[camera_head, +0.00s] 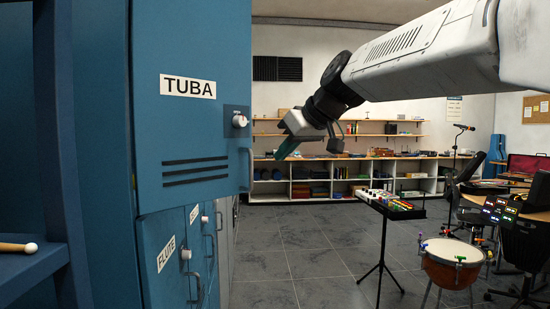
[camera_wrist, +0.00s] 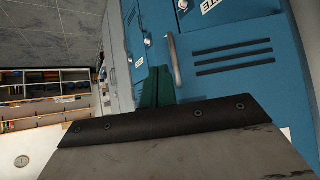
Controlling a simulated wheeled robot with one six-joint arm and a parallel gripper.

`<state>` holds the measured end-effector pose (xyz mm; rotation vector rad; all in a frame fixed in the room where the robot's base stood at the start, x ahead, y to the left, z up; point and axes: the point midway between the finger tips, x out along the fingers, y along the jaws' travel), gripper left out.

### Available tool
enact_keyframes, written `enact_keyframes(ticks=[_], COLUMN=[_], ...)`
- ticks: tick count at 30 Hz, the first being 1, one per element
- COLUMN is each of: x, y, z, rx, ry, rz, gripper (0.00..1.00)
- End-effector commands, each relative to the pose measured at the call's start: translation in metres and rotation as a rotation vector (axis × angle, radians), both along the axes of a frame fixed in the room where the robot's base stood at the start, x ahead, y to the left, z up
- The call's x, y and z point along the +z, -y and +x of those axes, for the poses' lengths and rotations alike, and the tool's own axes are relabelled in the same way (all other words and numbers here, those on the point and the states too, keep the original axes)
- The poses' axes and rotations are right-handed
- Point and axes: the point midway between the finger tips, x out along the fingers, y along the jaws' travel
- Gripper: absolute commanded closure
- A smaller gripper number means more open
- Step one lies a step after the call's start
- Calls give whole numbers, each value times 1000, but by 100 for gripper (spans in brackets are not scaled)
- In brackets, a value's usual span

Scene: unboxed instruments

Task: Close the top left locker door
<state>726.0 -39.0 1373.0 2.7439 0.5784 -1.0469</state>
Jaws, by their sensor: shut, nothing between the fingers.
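The blue locker door labelled TUBA (camera_head: 190,135) is at the upper left in the head view, with a round knob, a handle at its right edge and vent slots. It stands out at an angle from the lower doors, apparently ajar. My gripper (camera_head: 284,152) is to the right of its handle in the picture, with teal fingers together and empty. Contact with the door cannot be seen. In the wrist view the fingers (camera_wrist: 156,88) show near a blue door with vent slots (camera_wrist: 232,58), a handle (camera_wrist: 174,62) and a partly cut-off label.
A FLUTE door (camera_head: 172,270) is below. A blue shelf (camera_head: 30,270) with a mallet (camera_head: 18,247) is at the far left. A stand with a colourful device (camera_head: 392,203), a drum (camera_head: 452,265) and chairs stand right. Grey floor (camera_head: 300,265) is clear between.

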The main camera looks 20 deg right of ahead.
Motion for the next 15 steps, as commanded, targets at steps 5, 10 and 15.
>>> enact_keyframes(ticks=[5, 10, 15], x=[-27, -52, -55], y=[-12, -23, -33], z=[25, 50, 74], rx=[2, 2, 1], ry=[-7, -7, -4], rz=[1, 0, -2], gripper=[100, 100, 100])
